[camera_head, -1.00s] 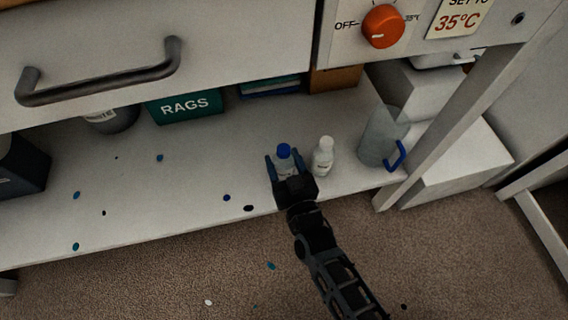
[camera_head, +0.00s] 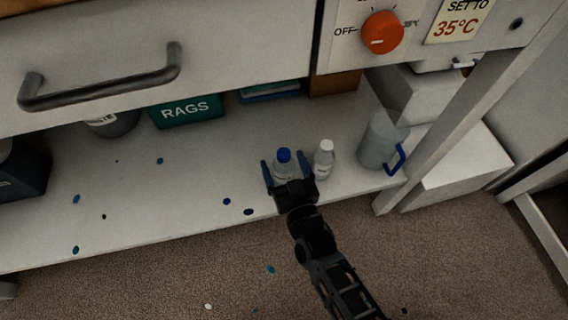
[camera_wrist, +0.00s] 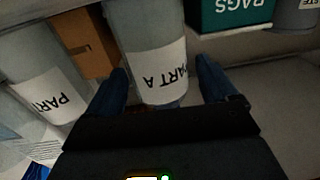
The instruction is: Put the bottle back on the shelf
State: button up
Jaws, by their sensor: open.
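A clear bottle with a blue cap (camera_head: 284,157) stands upright on the low white shelf (camera_head: 130,190), near its front edge. In the wrist view this bottle (camera_wrist: 150,40) has a white label reading "PART A". My gripper (camera_head: 286,170) is open, with one finger on each side of the bottle; a gap shows beside the fingers. The bottle's base is hidden behind my gripper. A white-capped bottle (camera_head: 323,160) stands just to the right, close to the right finger. It also shows in the wrist view (camera_wrist: 40,75), its label partly readable as "PART".
A clear jug with a blue handle (camera_head: 380,140) stands farther right, near a slanted post (camera_head: 450,120). A teal RAGS box (camera_head: 186,111) and a dark waste container (camera_head: 112,124) stand behind. A drawer handle (camera_head: 100,85) juts out above. Small coloured spots dot the shelf's clear left part.

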jog(key=p+v, duration=0.2)
jog(key=v, duration=1)
jog(key=shift+p, duration=0.4)
jog(key=s+d+r+m+h, duration=0.1)
jog(key=s+d+r+h, duration=0.1)
jog(key=s+d+r, duration=0.35)
jog(key=s+d+r+m+h, duration=0.1)
jog(key=s+d+r, duration=0.2)
jog(key=s+d, duration=0.55)
jog(key=s+d+r+m+g+h, duration=0.1)
jog(key=s+d+r, duration=0.1)
jog(key=s+r, duration=0.4)
jog(key=s+d+r+m+g+h, duration=0.1)
jog(key=s+d+r+h, duration=0.1)
jog(key=s+r, duration=0.4)
notch_tip(320, 180, up, 4)
jog(key=shift+d+r, duration=0.15)
jog(key=shift+d, duration=0.1)
jog(key=shift+r, duration=0.15)
